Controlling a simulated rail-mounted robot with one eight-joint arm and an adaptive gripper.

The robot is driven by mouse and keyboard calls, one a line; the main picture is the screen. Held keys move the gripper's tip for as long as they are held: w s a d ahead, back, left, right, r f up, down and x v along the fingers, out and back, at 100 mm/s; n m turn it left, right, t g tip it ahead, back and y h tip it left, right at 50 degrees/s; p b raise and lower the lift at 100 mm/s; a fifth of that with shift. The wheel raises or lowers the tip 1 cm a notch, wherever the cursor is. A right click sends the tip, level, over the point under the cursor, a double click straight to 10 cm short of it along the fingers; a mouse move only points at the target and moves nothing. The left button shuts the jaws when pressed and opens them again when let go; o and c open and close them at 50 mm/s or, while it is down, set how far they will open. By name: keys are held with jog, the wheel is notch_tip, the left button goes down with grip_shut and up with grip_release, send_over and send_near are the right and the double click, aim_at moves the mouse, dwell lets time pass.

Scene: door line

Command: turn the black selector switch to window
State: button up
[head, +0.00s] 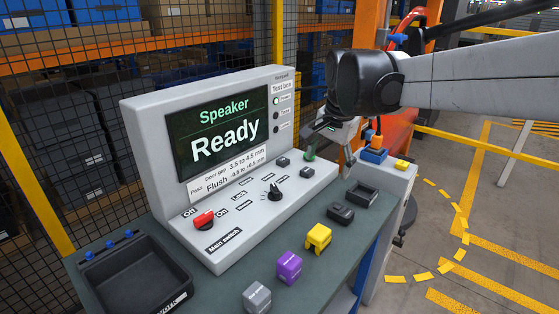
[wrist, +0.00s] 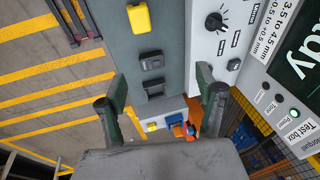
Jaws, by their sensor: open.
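The black selector switch (head: 274,192) is a round knob on the sloped panel of the grey test box (head: 143,135), with small labels around it. Which label its pointer faces is too small to tell. The knob also shows at the top of the wrist view (wrist: 214,21). The screen (head: 225,135) reads "Speaker Ready". My gripper (head: 332,146) is above the right end of the panel, to the right of the selector and apart from it. In the wrist view my gripper (wrist: 163,92) has its fingers spread with nothing held between them.
A red main switch (head: 204,220) sits left of the selector; black buttons (head: 283,161) sit behind it. Along the bench front are grey, purple (head: 289,266) and yellow (head: 318,237) blocks and a black part (head: 341,213). A black tray (head: 135,277) stands left.

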jog(key=w+a+f+m+g+p, duration=0.25)
jog(key=w+a, duration=0.45)
jog(key=w, duration=0.4)
jog(key=m+p, duration=0.2)
jog(key=m, duration=0.2)
send_over(277, 188)
notch_tip(277, 188, down, 6)
jog(key=shift+g+h, duration=0.3)
jog(key=shift+g, duration=0.05)
jog(key=f, duration=1.2)
jog(key=shift+w+f, duration=0.2)
jog(key=c, duration=1.2)
jog(key=shift+o, duration=0.2)
